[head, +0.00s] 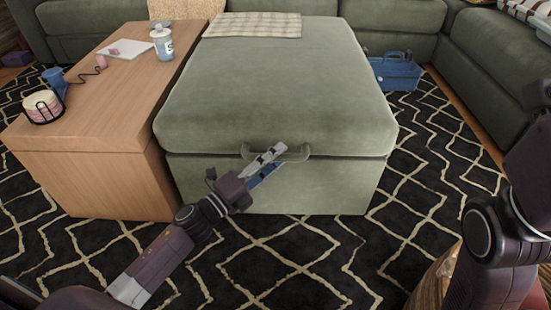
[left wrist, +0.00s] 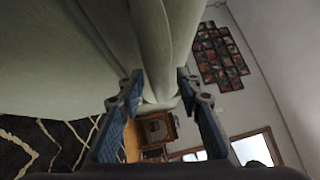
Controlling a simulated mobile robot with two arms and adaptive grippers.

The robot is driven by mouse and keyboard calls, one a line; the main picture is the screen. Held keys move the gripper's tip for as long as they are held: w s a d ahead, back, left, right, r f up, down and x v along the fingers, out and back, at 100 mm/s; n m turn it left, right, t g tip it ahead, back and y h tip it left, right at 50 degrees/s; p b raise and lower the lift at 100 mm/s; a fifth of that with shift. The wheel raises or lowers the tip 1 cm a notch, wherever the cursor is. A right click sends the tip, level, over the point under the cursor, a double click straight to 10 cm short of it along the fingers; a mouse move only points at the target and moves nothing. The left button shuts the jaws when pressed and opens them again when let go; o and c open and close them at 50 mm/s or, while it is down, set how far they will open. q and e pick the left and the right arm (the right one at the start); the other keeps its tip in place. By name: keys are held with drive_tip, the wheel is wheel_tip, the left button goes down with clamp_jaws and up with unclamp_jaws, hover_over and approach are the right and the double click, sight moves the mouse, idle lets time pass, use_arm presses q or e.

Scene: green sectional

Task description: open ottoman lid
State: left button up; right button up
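The ottoman (head: 285,85) is a large green upholstered block in the middle of the head view. Its lid is down, with a seam below it. A green loop handle (head: 300,154) sits on the lid's front edge. My left gripper (head: 279,156) is at the left part of this handle, fingers pointing at the front face. In the left wrist view the fingers of my left gripper (left wrist: 160,80) stand apart, with green upholstery (left wrist: 153,45) between and beyond them. Whether they touch the handle is unclear. My right arm shows at the right edge; its gripper is out of view.
A folded checked cloth (head: 254,25) lies on the lid's back. A wooden table (head: 95,110) with a jar (head: 162,45) and small items stands close on the left. A blue toolbox (head: 396,73) sits right of the ottoman. Patterned rug (head: 300,260) is open in front.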

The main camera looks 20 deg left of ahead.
use_arm(q)
clamp_jaws()
idle(0.4)
